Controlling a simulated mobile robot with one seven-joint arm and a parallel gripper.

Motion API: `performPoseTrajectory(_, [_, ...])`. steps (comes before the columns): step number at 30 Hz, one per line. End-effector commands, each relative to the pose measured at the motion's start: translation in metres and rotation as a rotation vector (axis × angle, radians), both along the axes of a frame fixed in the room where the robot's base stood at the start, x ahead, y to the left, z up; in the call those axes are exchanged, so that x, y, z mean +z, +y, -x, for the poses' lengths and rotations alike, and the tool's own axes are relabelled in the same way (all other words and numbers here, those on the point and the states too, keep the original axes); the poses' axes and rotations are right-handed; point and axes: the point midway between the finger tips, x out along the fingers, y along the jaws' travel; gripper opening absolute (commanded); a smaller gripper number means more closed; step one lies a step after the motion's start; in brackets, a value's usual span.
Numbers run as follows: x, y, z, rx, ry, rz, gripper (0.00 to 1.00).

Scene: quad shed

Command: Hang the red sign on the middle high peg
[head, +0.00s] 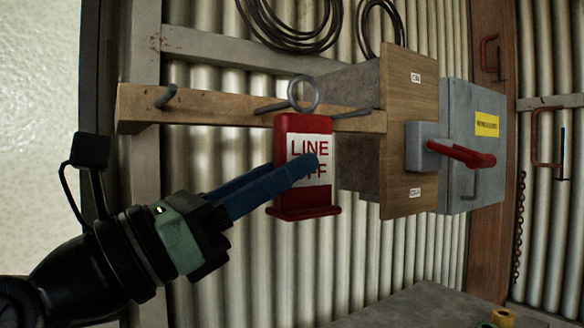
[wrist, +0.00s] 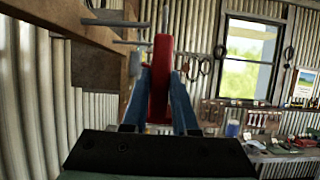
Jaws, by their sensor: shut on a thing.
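The red sign (head: 283,170) has a white panel with red letters and a grey ring (head: 303,94) on top. It hangs upright in my gripper (head: 300,168), whose blue fingers are shut on its two faces. The wrist view shows the sign (wrist: 160,80) edge-on between the fingers. In the head view the middle peg (head: 270,107) on the wooden rail (head: 220,107) points at the ring's left side. In the wrist view a peg tip (wrist: 140,24) ends close beside the ring; I cannot tell whether they touch.
Another peg (head: 165,97) is at the rail's left, and one (head: 352,113) right of the ring. A wooden panel (head: 400,150) with a grey switch box and red handle (head: 460,154) stands close right. Cables (head: 290,30) hang above. A bench (head: 430,305) is below.

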Motion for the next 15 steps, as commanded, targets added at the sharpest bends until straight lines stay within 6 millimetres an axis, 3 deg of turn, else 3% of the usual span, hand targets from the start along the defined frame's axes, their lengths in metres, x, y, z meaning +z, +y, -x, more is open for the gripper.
performPoseTrajectory(15, [-0.001, 0.017, -0.026, -0.003, 0.002, 0.002, 0.0])
